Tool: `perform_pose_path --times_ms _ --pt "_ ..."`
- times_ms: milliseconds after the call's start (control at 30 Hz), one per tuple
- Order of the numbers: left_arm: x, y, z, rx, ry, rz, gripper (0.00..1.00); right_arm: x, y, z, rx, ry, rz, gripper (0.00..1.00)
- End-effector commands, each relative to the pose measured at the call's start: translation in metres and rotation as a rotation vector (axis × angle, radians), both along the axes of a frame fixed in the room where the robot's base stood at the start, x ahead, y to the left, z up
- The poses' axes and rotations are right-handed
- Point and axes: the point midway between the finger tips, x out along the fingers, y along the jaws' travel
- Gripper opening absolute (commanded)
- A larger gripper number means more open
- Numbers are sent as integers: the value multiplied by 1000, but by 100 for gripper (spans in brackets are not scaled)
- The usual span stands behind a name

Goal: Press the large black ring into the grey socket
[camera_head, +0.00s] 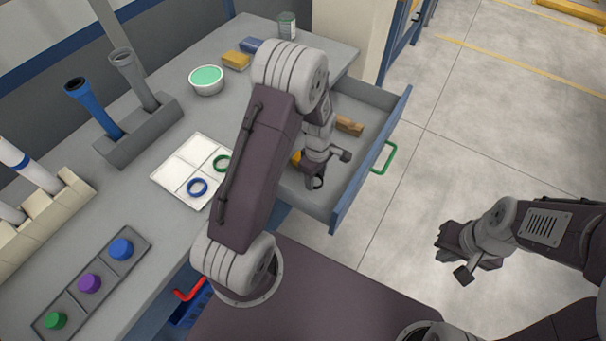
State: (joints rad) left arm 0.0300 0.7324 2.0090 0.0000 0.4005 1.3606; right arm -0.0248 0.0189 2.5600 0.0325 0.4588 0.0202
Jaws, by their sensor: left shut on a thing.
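My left gripper (326,168) is over the open drawer, shut on the black ring (318,183), which shows just below the fingers. Part of the ring is hidden by the fingers. The grey socket (122,57) is the flared open top of a grey pipe that leans in a dark grey rack (140,132) at the left of the workbench, well apart from the ring. A blue pipe (93,106) with a socket top leans beside it. My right gripper (453,258) is over bare floor at the right, open and empty.
The drawer (345,185) also holds a wooden block (349,126) and a yellow piece (296,158). A white tray (172,173) holds a blue ring (197,187) and a green ring (221,163). A bowl (206,80) stands behind. My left arm hides part of the bench.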

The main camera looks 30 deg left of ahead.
Motion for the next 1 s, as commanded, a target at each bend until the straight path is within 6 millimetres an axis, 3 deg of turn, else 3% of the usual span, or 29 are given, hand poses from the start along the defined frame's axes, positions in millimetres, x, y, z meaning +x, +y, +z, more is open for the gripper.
perform_pose_path --times_ms 100,333,567,1000 --pt "-4 -27 18 0 -2 -5 7 0 0 5 0 0 0 0" --pt "-10 -55 34 0 -1 -1 7 0 0 7 0 0 0 0" --pt "-11 -58 40 0 0 1 7 0 0 12 0 0 0 0" --pt "-10 -58 106 0 -1 1 7 0 0 74 0 0 0 0"
